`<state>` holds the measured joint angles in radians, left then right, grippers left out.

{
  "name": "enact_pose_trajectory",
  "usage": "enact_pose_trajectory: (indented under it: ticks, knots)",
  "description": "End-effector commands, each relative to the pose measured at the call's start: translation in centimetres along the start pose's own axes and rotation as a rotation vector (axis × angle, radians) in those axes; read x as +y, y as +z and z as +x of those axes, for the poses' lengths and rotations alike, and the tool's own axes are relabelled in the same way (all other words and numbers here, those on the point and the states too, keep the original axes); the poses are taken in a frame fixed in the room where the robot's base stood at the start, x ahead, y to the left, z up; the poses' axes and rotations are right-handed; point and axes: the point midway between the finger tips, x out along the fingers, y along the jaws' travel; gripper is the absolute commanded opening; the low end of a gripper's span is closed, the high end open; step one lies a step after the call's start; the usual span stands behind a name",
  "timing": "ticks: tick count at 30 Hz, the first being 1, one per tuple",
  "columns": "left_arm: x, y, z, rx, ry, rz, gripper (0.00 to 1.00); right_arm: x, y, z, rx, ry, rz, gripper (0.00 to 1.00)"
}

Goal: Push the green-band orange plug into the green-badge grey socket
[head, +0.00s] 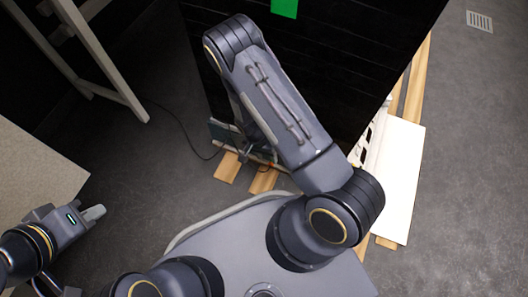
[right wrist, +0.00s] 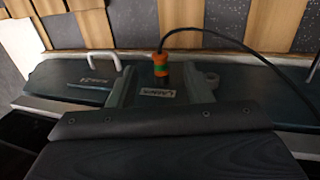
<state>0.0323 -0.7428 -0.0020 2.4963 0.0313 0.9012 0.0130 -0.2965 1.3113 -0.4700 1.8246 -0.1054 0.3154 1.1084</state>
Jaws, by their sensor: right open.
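The orange plug (right wrist: 160,66) with the green band shows in the right wrist view, with a black cable (right wrist: 235,42) running from its top to the right. My right gripper (right wrist: 164,76) is open, with one grey finger on each side of the plug. The plug's dark lower end is close to a small white label. I cannot tell whether it sits in a socket, and no green badge is readable. In the head view the right gripper is largely hidden by my forearm. My left gripper (head: 92,214) is at the left, apart from the plug; its jaw gap is not clear.
A dark teal panel (right wrist: 75,82) with a pale handle (right wrist: 102,58) lies beside the plug. Wooden slats (right wrist: 215,20) are behind it. A tall black cabinet (head: 345,60) stands at the back, with a white board (head: 400,180) to its right. Grey floor is clear at far right.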

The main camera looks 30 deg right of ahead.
Motion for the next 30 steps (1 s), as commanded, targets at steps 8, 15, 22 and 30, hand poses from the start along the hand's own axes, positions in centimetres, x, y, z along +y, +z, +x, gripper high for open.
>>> enact_pose_trajectory:
  ticks: [8, 15, 22, 30]
  knots:
    - [-0.9, 1.0, 1.9, 0.000, 0.000, 0.000, 0.00, 0.0, 0.0, 4.4, -0.001, 0.001, -0.001, 0.45]
    - [-0.9, 1.0, 1.9, 0.000, 0.000, 0.000, 0.00, 0.0, 0.0, 4.7, -0.001, 0.000, 0.000, 0.45]
    - [-0.9, 1.0, 1.9, 0.000, 0.000, 0.000, 0.00, 0.0, 0.0, 4.7, -0.001, 0.000, -0.001, 0.27]
    - [-0.9, 1.0, 1.9, 0.000, 0.000, 0.000, 0.00, 0.0, 0.0, 4.7, -0.001, 0.000, -0.001, 0.00]
